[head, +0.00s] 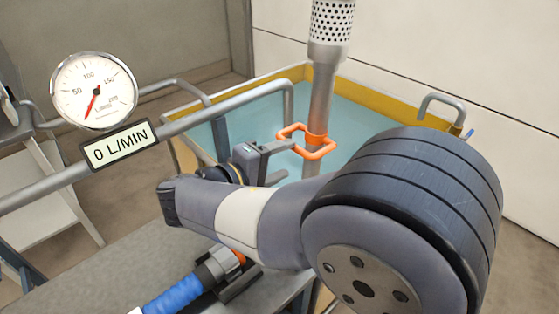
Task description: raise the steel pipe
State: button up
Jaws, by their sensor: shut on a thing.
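The steel pipe (322,92) stands nearly upright over the water tank, with a perforated strainer (331,22) at its top. An orange handle collar (316,140) is fitted around the pipe. My gripper (282,158) is at the left side of the collar, shut on the orange handle. The exact contact is small and partly hidden by the fingers. The pipe's lower end is hidden behind my arm.
The tank has a yellow rim (390,97) and blue water (365,118). A bent grey pipe (225,101) reaches over its left side. A round gauge (93,91) and a display (120,145) reading 0 L/MIN stand left. A blue hose (172,297) lies in front.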

jog(key=shift+f, duration=0.45)
jog(key=v, duration=1.1)
jog(key=shift+d+r, duration=0.1)
jog(key=shift+r, duration=0.3)
jog(key=shift+c, duration=0.5)
jog(key=shift+w, duration=0.1)
jog(key=x, duration=0.9)
